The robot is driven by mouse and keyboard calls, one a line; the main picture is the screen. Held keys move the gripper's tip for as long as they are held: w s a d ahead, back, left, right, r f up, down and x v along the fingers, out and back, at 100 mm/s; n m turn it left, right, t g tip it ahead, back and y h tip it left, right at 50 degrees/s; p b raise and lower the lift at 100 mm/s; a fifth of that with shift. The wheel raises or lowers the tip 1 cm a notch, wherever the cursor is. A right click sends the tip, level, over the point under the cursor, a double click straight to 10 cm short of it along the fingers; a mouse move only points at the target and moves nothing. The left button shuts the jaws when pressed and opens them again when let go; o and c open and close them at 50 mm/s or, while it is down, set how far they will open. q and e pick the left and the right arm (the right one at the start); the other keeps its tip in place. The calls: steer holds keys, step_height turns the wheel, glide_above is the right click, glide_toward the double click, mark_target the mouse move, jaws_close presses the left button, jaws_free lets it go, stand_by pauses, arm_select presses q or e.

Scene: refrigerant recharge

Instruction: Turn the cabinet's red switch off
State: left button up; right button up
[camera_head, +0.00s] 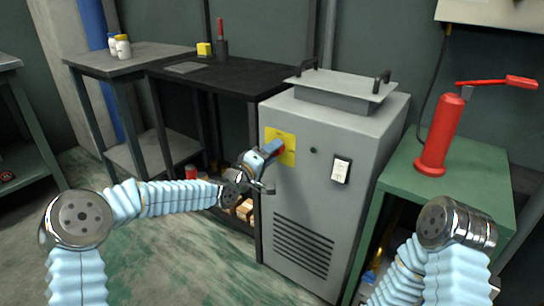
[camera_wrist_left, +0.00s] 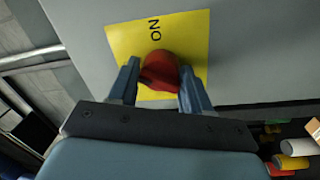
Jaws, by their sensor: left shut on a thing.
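The grey cabinet (camera_head: 315,190) stands in the middle of the head view. A yellow plate (camera_head: 286,157) on its front carries the red switch (camera_head: 279,149). In the left wrist view the red switch (camera_wrist_left: 159,70) sits on the yellow plate (camera_wrist_left: 191,30), with the letters "ON" above it. My left gripper (camera_head: 268,151) is at the switch, and in the left wrist view its fingers (camera_wrist_left: 158,84) are shut on the switch from both sides. The switch's far side is partly hidden by the gripper in the head view. My right gripper is not in view; only my right arm shows at lower right.
A white rocker panel (camera_head: 341,169) and a small dark knob (camera_head: 313,150) are on the cabinet front. A green table (camera_head: 470,180) with a red pump (camera_head: 441,135) stands at right. A black table (camera_head: 245,80) is behind left. Open floor lies front left.

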arm_select(q)
steer(key=n+b, duration=0.1)
steer(key=n, duration=0.1)
steer(key=n+b, duration=0.1)
steer(key=shift+a+f+n, duration=0.1)
steer(key=shift+f+n, duration=0.3)
steer(key=shift+n+y+b, duration=0.3)
steer(key=shift+n+b, duration=0.5)
steer(key=shift+n, duration=0.4)
steer(key=shift+r, duration=0.1)
steer(key=o, duration=1)
steer(key=shift+r+t, duration=0.1)
steer(key=shift+t, duration=0.2)
steer(key=v, duration=1.3)
steer(key=shift+s, duration=0.35)
